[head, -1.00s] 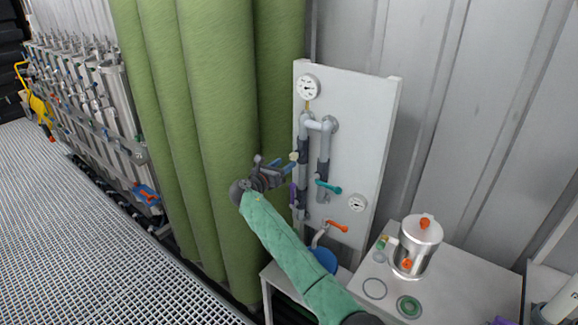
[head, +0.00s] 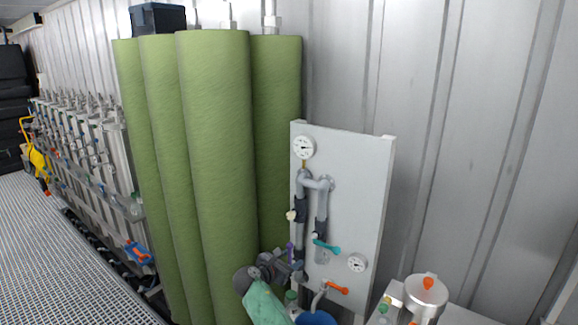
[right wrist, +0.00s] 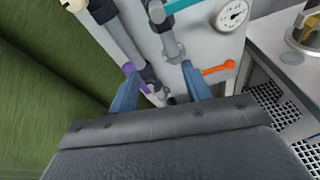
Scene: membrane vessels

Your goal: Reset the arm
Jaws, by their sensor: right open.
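My right gripper (head: 296,268) is in the lower middle of the head view, in front of the lower left part of a white valve panel (head: 350,215). Its arm, in a green sleeve, comes up from the bottom edge. In the right wrist view the two blue fingers (right wrist: 160,88) stand apart with nothing held between them. The panel's grey pipes (right wrist: 168,45), purple handle (right wrist: 128,69) and orange handle (right wrist: 217,68) show beyond the fingers. My left gripper is not in view.
Tall green columns (head: 215,170) stand close left of my right gripper. The panel carries gauges (head: 304,147), a teal handle (head: 326,246) and an orange handle (head: 338,287). A metal vessel (head: 424,297) stands at the lower right. Grated floor (head: 60,260) lies open at the left.

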